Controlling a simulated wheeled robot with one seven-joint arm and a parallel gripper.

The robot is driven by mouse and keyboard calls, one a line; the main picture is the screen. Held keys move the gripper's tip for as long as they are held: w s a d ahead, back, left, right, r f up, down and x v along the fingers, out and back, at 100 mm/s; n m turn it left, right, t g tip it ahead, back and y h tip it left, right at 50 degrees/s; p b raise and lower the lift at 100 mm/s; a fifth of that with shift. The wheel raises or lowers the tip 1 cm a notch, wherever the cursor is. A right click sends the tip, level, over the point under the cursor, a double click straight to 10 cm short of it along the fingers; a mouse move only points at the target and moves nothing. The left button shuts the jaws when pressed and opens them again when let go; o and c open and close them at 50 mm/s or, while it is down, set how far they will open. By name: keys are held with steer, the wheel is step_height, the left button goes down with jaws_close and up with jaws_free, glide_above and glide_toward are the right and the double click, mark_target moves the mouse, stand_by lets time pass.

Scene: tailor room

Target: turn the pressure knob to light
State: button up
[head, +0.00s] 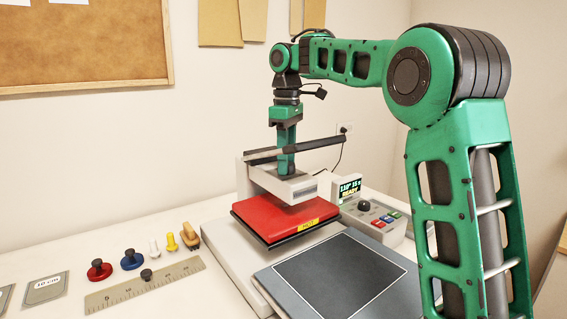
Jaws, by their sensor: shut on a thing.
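The heat press stands at the middle of the table, with a white upper arm (290,187) and a red heating plate (285,213) marked with a yellow label. My gripper (286,170) points straight down at the top of this arm and is shut, its fingertips low against it. The pressure knob is hidden by the fingers, at the spot where they close. Its setting and any light mark cannot be read. The dark press lever (320,143) crosses right at the fingers.
A control box (372,222) with a black dial and a screen reading READY stands right of the press. A grey pad (345,275) lies in front. Several small tools and a ruler (145,285) lie at left. My arm fills the right side.

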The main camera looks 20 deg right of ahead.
steer(key=n, duration=0.5)
steer(key=shift+w+r+n, duration=0.1)
steer(key=shift+n, duration=0.2)
steer(key=n, duration=0.5)
steer(key=shift+n, duration=0.3)
steer(key=shift+a, duration=0.1)
steer(key=o, duration=1)
steer(key=shift+o, duration=0.2)
steer(key=shift+r, duration=0.1)
step_height(320, 180, up, 10)
steer(key=shift+r, duration=0.25)
steer(key=shift+f, duration=0.1)
